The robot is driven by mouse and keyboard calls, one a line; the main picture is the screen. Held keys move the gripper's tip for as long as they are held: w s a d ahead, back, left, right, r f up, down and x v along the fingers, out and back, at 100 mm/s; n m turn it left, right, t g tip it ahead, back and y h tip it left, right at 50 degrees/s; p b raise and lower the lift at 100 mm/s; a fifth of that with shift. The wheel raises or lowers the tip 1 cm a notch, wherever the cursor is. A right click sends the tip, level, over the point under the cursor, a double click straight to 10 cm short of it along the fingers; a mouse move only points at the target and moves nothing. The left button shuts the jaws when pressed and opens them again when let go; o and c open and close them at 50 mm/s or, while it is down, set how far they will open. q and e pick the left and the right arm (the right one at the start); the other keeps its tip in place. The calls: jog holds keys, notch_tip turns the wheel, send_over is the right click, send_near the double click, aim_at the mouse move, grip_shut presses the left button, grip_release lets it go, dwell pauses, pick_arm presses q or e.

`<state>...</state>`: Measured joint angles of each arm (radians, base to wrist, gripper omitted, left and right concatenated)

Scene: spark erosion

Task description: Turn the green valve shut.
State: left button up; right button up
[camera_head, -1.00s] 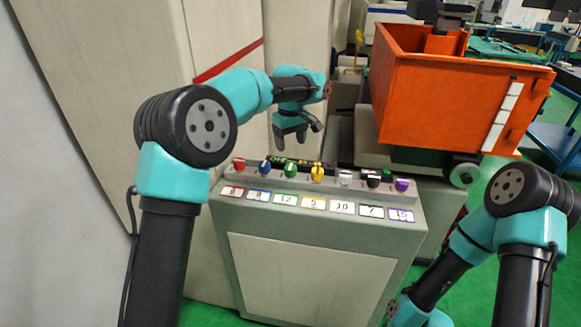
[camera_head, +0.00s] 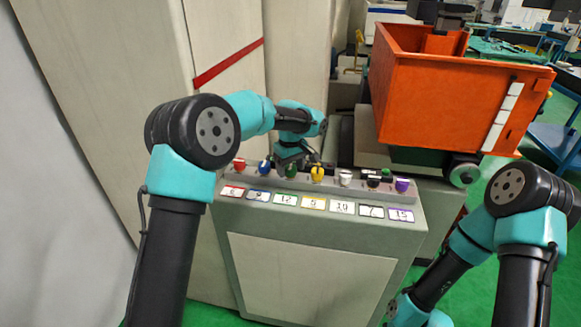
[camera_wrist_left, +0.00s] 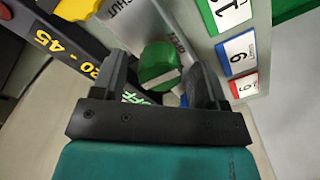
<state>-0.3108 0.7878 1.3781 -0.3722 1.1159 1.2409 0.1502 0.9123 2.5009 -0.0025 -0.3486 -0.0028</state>
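The green valve (camera_head: 291,171) is a small knob on top of the grey console, third from the left in the row. My left gripper (camera_head: 290,165) is over the valve, pointing down. In the left wrist view the gripper (camera_wrist_left: 156,68) is open, one finger on each side of the knob, with what looks like a narrow gap at each. My right gripper is out of view; only the right arm shows.
A red knob (camera_head: 239,164) and a blue knob (camera_head: 265,167) sit close on the left, a yellow one (camera_head: 317,173) close on the right. White, black and purple knobs follow. Numbered labels line the console's front edge. An orange bin (camera_head: 450,100) stands behind at right.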

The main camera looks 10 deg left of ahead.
pick_arm(q)
jog(key=c, duration=0.9)
jog(key=shift+m, duration=0.3)
jog(key=m, duration=0.8)
jog(key=shift+m, duration=0.4)
jog(key=m, duration=0.4)
jog(key=shift+m, duration=2.2)
